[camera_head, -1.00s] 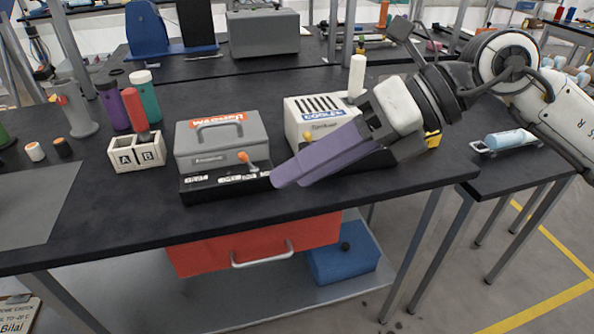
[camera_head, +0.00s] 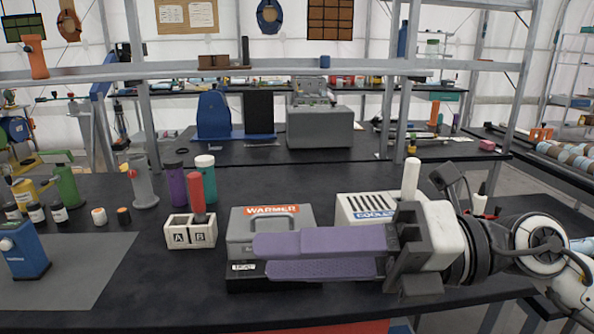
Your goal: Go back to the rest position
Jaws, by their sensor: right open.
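My right gripper (camera_head: 258,257) comes in from the right with its purple fingers pointing left. The fingers are apart with nothing between them. They pass in front of the grey box labelled WARMER (camera_head: 240,222) and hide much of its front. The white box labelled COOLER (camera_head: 362,206) stands behind the gripper's body and is partly hidden. My left gripper is not in view.
The black table (camera_head: 130,290) holds a white A/B holder (camera_head: 190,232) with a red tube (camera_head: 197,190), and purple and teal bottles behind it. A blue device (camera_head: 22,250) and small jars stand at left. A shelf frame (camera_head: 240,70) spans the back.

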